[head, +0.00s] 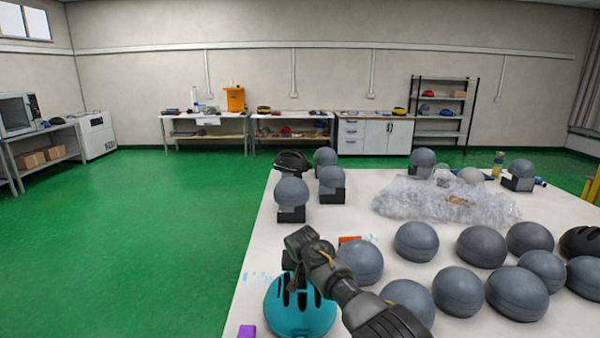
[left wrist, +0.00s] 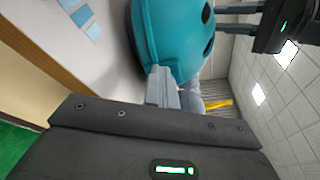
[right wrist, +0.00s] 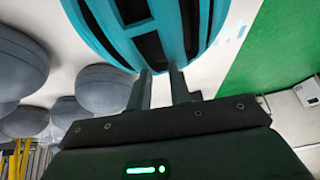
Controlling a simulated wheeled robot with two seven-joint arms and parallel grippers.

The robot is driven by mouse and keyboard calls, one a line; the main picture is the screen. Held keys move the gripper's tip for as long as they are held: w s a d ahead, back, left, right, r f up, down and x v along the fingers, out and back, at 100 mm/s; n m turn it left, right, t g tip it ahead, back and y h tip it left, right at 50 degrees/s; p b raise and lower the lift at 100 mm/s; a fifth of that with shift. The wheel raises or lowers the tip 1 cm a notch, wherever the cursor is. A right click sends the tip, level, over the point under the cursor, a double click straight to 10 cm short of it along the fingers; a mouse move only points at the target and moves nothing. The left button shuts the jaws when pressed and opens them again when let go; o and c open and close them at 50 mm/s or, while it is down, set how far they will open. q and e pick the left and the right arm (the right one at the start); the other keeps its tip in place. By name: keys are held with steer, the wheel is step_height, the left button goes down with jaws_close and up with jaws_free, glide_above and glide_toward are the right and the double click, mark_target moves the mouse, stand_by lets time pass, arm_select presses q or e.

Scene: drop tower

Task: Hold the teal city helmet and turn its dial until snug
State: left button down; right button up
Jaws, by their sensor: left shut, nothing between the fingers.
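The teal helmet (head: 300,308) is at the near left edge of the white table, its dark vents facing up. My right gripper (head: 297,258) reaches over it from the right. In the right wrist view the right gripper's fingers (right wrist: 161,75) are a little apart, with a rib of the helmet (right wrist: 165,25) between their tips. In the left wrist view my left gripper's fingers (left wrist: 162,78) are together and empty, close against the lower edge of the helmet (left wrist: 170,35); contact is unclear. The left gripper is outside the head view. I cannot make out the dial.
Several grey headforms (head: 415,242) crowd the table to the right of the helmet. A purple block (head: 246,331) lies to its left, and an orange-red item (head: 349,239) lies behind it. Clear wrap (head: 440,203) lies farther back. Green floor (head: 150,240) is open on the left.

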arm_select(q)
steer(key=shift+d+r, duration=0.5)
steer(key=shift+r, duration=0.2)
stand_by(0.7)
steer(key=shift+a+r, duration=0.1)
steer(key=shift+r, duration=0.05)
steer(key=shift+a+r, duration=0.15)
steer(key=s, duration=0.6)
stand_by(0.4)
steer(key=shift+a, duration=0.1)
steer(key=shift+n+y, duration=0.3)
steer(key=shift+y, duration=0.3)
steer(key=shift+w+a+f, duration=0.1)
steer(key=shift+w+f, duration=0.25)
steer(key=shift+w, duration=0.6)
steer(key=shift+w+a+f, duration=0.1)
steer(key=shift+w+f, duration=0.2)
steer(key=shift+w, duration=0.7)
steer(key=shift+w+f, duration=0.35)
steer(key=shift+w, duration=0.6)
steer(key=shift+d, duration=0.65)
steer(key=shift+d+r, duration=0.4)
steer(key=shift+r, duration=0.35)
